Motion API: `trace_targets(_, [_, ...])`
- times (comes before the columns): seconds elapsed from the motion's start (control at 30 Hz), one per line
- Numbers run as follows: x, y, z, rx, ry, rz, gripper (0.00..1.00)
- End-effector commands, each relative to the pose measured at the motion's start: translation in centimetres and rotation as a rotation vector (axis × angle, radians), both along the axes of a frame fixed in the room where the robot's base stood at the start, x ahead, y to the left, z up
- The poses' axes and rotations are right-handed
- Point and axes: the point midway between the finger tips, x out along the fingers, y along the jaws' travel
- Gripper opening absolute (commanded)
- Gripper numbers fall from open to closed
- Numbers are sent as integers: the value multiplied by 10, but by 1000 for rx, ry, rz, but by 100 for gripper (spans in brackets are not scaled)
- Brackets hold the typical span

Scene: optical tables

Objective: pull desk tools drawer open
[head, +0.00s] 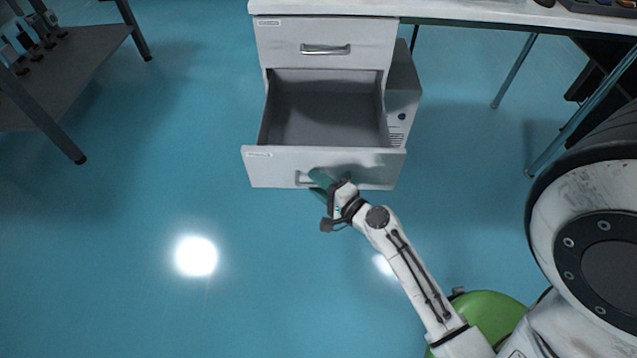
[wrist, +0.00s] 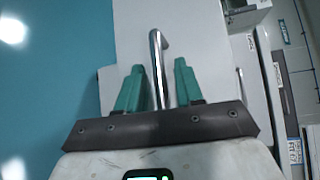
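The white desk has a closed upper drawer (head: 325,33) with a silver handle (head: 325,49). The drawer below it (head: 262,168) is pulled well out, and its grey inside (head: 325,105) looks empty. Both fronts carry small labels too small to read, so I cannot tell which is the desk tools drawer. My gripper (head: 320,187) is at the lower drawer's front, at its handle (head: 299,178). In the wrist view the handle bar (wrist: 157,60) stands between my green fingers (wrist: 158,85). A gap shows on each side of the bar, so the fingers are open around it.
A grey table (head: 75,60) stands at the far left. A white unit (head: 402,92) is right of the drawers under the desktop (head: 440,12). Metal desk legs (head: 512,72) stand further right. The blue floor (head: 130,250) in front and to the left is clear.

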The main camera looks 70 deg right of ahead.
Motion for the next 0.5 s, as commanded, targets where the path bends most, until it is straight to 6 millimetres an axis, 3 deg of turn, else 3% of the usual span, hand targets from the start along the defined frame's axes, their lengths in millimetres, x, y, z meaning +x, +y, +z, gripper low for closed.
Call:
trace_targets(0.27, [-6, 3, 1, -1, 0, 1, 36])
trace_targets(0.5, [-42, 18, 4, 1, 2, 1, 36])
